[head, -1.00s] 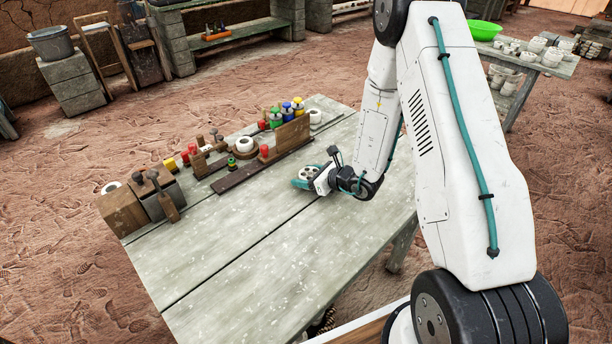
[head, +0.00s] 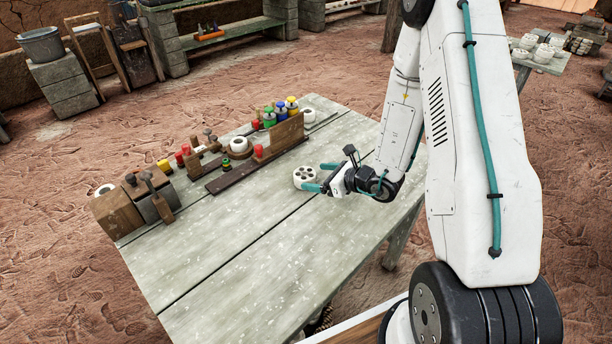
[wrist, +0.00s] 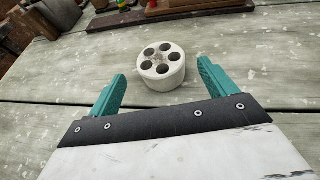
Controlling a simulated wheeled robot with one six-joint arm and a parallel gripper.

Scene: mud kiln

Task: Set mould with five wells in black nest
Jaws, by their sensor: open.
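The mould with five wells (head: 304,174) is a white round block with dark holes in its top. It stands upright on the bare tabletop, and also shows in the wrist view (wrist: 160,80), just beyond my fingertips. My gripper (head: 319,177) is open and empty, its teal fingers pointing at the mould from the right. I cannot make out a black nest in either view.
Several coloured bottles, tools and a white ring (head: 238,145) line the far edge. A wooden box (head: 119,213) stands at the left corner. The table's front (head: 235,270) is clear.

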